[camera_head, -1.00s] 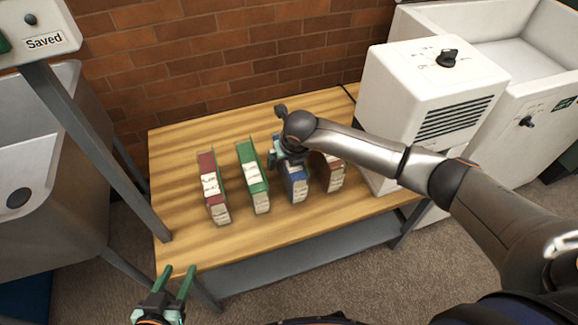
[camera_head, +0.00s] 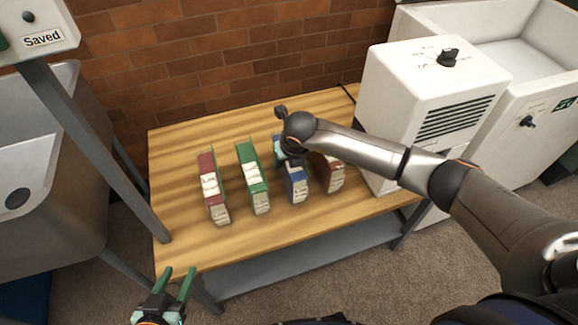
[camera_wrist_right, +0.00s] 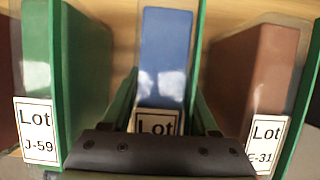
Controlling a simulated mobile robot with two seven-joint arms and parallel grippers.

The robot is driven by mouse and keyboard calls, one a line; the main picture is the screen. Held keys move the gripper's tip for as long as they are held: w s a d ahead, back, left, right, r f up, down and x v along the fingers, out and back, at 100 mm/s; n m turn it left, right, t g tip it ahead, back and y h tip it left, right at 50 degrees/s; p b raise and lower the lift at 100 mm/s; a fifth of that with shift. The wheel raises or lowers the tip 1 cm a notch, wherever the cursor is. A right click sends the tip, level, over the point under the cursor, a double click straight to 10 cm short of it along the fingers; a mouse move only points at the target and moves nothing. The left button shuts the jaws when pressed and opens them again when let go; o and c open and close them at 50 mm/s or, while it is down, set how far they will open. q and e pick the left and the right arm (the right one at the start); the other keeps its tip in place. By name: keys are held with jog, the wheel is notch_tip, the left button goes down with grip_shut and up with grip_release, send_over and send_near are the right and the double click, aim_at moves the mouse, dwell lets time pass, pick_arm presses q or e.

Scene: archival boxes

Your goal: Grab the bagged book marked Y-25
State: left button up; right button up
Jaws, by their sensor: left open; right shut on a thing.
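A bagged blue book (camera_head: 297,184) stands on the wooden table, third from the left in the row; it also shows in the right wrist view (camera_wrist_right: 166,60). Its label reads "Lot", but the code below is hidden behind my gripper. My right gripper (camera_wrist_right: 166,88) is shut on this blue book, one green finger along each side; in the head view my wrist covers most of it. No label reading Y-25 is legible. My left gripper (camera_head: 178,271) is open and empty, in front of the table's front left edge.
A green bagged book (camera_wrist_right: 38,137) labelled J-59 stands left of the blue one, a brown one (camera_wrist_right: 262,75) labelled apparently E-31 right of it. A red book (camera_head: 209,185) stands farthest left. A white machine (camera_head: 420,100) borders the right side. The table's front (camera_head: 250,240) is clear.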

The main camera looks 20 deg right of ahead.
grip_shut()
dwell(0.5)
